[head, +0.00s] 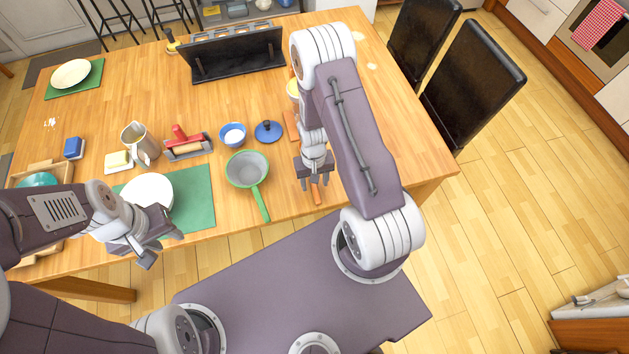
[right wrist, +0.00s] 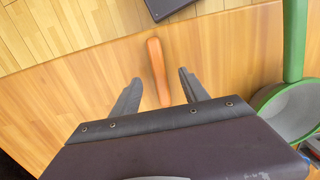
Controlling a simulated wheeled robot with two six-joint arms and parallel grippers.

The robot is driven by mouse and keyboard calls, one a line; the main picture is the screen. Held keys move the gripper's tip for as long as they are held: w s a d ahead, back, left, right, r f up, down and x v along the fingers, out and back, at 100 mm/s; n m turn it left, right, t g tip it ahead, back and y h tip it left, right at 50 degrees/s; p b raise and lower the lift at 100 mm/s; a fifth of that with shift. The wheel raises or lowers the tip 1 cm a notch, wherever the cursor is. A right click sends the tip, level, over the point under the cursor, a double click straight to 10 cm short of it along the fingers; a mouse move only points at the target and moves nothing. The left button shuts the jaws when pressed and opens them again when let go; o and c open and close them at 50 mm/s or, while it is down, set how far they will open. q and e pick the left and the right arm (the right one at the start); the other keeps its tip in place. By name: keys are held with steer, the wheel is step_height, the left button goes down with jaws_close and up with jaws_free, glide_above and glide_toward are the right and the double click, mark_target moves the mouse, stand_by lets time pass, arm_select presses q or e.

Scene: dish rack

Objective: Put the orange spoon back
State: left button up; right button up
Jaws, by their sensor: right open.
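The orange spoon (head: 317,195) lies on the wooden table near its front edge. In the head view my right gripper (head: 315,184) is above it and hides part of it. In the right wrist view the orange handle (right wrist: 156,60) lies between the two spread fingers of my right gripper (right wrist: 159,78), with a gap on each side; the rest is hidden under the gripper body. My right gripper is open and empty. My left gripper (head: 160,242) is at the table's front left, near the green mat, with its fingers apart and nothing visible between them.
A green pan (head: 247,168) stands left of my right gripper; its handle (right wrist: 294,40) shows in the wrist view. A black rack (head: 232,56) stands at the back. A yellowish cup (head: 293,88) is partly hidden behind my right arm.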

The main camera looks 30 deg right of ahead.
steer(key=shift+r, duration=0.1)
step_height(320, 180, up, 9)
steer(key=shift+w, duration=0.25)
stand_by(0.8)
